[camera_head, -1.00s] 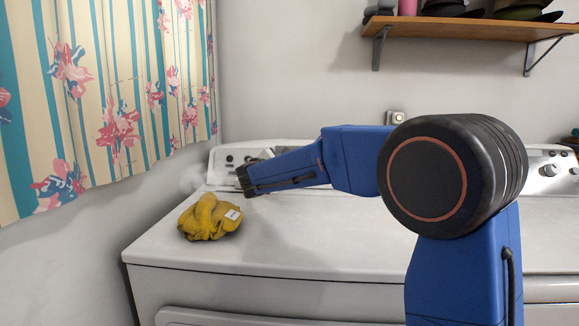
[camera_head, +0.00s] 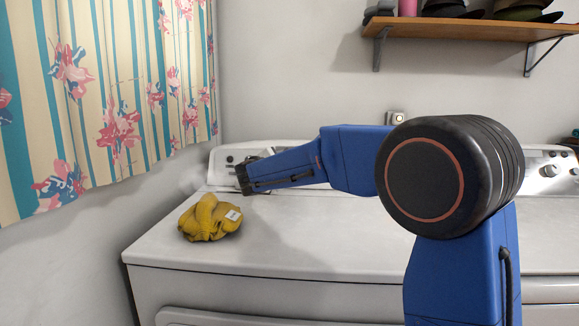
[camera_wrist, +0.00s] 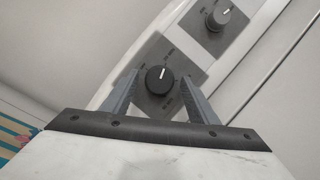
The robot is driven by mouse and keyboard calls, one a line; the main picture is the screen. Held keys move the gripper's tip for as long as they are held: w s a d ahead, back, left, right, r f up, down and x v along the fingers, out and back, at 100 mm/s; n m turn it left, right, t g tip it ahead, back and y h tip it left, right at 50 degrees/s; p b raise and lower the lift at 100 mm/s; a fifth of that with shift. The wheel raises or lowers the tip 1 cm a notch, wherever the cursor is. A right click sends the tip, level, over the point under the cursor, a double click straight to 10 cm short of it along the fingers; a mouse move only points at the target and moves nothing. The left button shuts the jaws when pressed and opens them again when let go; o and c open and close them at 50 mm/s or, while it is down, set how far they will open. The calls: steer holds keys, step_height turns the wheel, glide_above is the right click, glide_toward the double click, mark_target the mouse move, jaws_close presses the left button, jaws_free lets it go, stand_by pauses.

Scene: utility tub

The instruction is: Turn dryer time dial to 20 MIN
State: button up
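The dryer (camera_head: 300,240) stands against the wall, with its control panel (camera_head: 215,160) at the back. In the wrist view a black round dial (camera_wrist: 159,80) with a white pointer line sits on a grey label plate (camera_wrist: 176,62). The printing around it is too small to read. My gripper (camera_wrist: 157,88) is open, with one finger on each side of this dial; I cannot tell whether they touch it. A second dial (camera_wrist: 218,17) sits on another plate at the upper right. In the head view my arm hides much of the panel and the fingertips.
A yellow cloth item (camera_head: 209,218) with a white tag lies on the dryer top at the left. A floral curtain (camera_head: 110,90) hangs at the left. A wooden shelf (camera_head: 470,28) is above at the right. Another machine's panel (camera_head: 552,172) is at the right.

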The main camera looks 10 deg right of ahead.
steer(key=v, duration=1.7)
steer(key=shift+s+a, duration=0.1)
steer(key=shift+s, duration=0.05)
